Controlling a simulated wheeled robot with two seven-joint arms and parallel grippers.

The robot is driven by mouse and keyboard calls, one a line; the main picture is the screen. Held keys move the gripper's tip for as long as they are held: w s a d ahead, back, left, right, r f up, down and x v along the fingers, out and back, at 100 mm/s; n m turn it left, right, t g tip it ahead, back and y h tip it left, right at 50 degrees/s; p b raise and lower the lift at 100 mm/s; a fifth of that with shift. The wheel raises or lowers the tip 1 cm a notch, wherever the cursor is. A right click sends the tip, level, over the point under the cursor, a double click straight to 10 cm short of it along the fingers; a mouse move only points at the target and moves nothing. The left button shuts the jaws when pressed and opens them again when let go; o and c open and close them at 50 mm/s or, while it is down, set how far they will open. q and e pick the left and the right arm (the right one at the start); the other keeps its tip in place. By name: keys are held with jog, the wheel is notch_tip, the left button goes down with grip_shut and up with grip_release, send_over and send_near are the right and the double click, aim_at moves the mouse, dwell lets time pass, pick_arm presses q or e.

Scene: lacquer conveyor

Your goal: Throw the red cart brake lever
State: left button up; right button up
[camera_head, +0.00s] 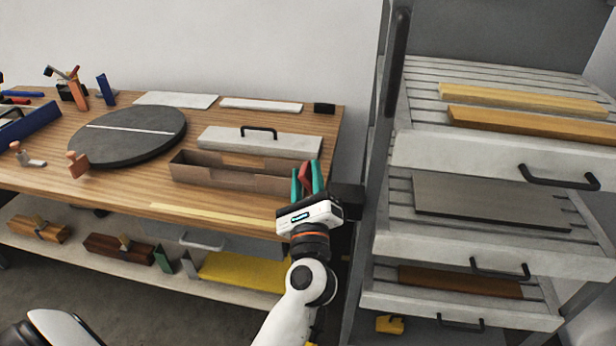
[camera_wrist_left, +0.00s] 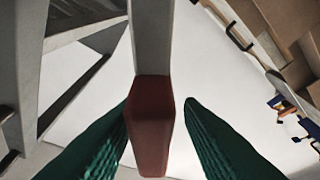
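The red brake lever (camera_head: 305,174) shows between the green fingers of my left gripper (camera_head: 308,180), beside the front right corner of the workbench. In the left wrist view the lever's dark red handle (camera_wrist_left: 151,125) stands between the two fingertips, on the end of a grey bar (camera_wrist_left: 152,38). The left fingertip is close to the handle or touching it; a gap shows on the right side. The fingers are open around the handle. The lever's base is hidden in the head view. My right gripper is not in view.
A grey slatted cart (camera_head: 381,190) with trays and black handles stands right of the bench. A yellow block (camera_head: 390,324) lies low by the cart.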

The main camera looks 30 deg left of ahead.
pick_arm(q)
jog(key=shift+r, duration=0.1)
notch_tip(320, 180, up, 10)
jog(key=p, duration=0.3)
jog(key=shift+p, duration=0.35)
